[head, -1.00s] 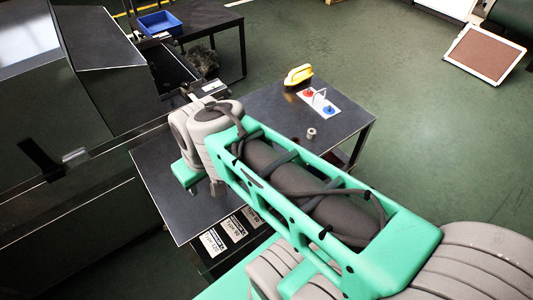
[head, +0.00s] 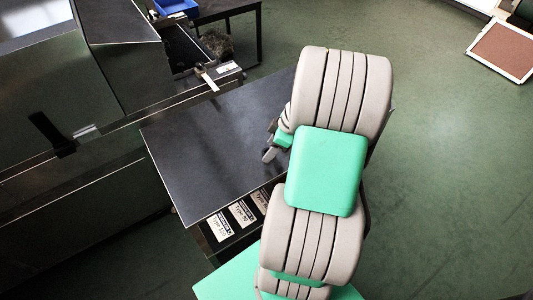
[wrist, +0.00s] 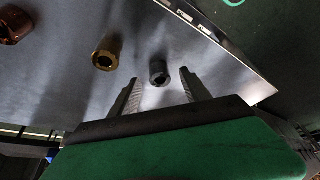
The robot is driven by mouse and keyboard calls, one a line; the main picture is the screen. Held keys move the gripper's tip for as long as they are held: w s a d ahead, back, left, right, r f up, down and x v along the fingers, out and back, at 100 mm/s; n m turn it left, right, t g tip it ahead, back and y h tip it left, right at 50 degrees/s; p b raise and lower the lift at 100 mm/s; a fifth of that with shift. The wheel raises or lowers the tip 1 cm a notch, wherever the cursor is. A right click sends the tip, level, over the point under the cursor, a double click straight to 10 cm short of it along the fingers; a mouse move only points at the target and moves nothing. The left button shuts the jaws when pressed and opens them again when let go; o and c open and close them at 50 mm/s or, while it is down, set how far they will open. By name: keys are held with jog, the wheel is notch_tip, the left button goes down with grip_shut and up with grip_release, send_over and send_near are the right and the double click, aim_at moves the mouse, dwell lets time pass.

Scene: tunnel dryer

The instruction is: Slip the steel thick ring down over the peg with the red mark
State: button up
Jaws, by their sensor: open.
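A short, thick grey ring (wrist: 158,72), which looks like the steel one, lies on the dark table in the wrist view. My gripper (wrist: 161,87) is open, its two fingers apart on either side of the near side of this ring, with nothing held between them. Whether the fingertips are level with the ring or above it I cannot tell. The peg with the red mark shows in neither current view; my arm covers that part of the table in the head view.
A brass-coloured ring (wrist: 107,54) lies left of the grey one, and a copper-coloured piece (wrist: 14,26) farther left. The dark table (head: 205,145) is bare on its left side. A dryer housing (head: 70,180) stands along its left edge. Labelled cards (head: 243,213) sit below its front edge.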

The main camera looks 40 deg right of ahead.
jog(key=shift+x, duration=0.85)
grip_shut()
jog(key=shift+r, duration=0.1)
